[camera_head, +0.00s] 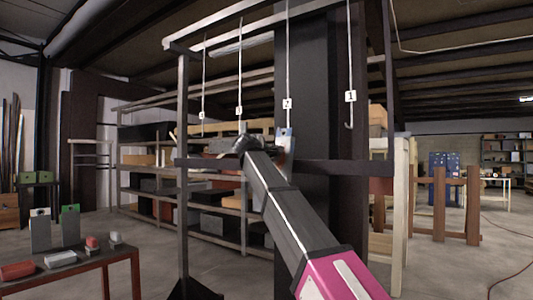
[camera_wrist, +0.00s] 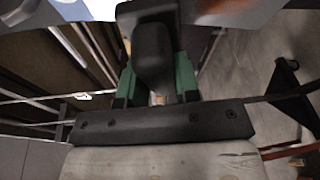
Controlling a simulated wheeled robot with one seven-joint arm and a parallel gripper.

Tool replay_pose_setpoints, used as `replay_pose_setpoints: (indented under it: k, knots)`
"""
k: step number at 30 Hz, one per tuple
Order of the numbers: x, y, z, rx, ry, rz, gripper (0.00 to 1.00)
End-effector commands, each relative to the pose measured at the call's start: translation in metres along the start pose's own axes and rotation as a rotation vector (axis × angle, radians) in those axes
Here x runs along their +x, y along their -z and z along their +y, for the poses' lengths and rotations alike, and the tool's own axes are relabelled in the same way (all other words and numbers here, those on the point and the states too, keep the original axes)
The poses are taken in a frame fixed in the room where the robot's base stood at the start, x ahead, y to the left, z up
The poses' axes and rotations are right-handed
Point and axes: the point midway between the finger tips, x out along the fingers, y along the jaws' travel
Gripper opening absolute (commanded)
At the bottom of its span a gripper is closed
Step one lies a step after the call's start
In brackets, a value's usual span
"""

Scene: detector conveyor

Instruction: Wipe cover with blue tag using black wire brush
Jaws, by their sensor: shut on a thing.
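My gripper (camera_head: 245,146) is at the end of my raised arm, in the middle of the head view. In the wrist view its green fingers (camera_wrist: 156,85) are shut on a dark block-like thing, which I take to be the black wire brush (camera_wrist: 153,52). Its bristles cannot be made out. The cover with the blue tag (camera_head: 285,136) hangs at the hook line marked 2, just right of my gripper and partly hidden by my arm. A pale surface with blue shows at the top of the wrist view; contact with the brush cannot be told.
A dark hanging frame (camera_head: 183,120) with several hook lines stands around my gripper, with a crossbar (camera_head: 345,167) close by. Loaded shelves stand behind. Floor between is clear.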

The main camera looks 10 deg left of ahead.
Motion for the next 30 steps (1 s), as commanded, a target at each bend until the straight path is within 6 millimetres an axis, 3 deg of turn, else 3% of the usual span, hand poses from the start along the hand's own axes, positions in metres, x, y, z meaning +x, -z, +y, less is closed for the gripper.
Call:
replay_pose_setpoints:
  k: [11, 30]
  knots:
    - [-0.001, 0.001, 0.0, -0.002, 0.0, -0.003, 0.0]
    - [-0.052, 0.021, 0.0, -0.001, -0.001, 0.0, 0.0]
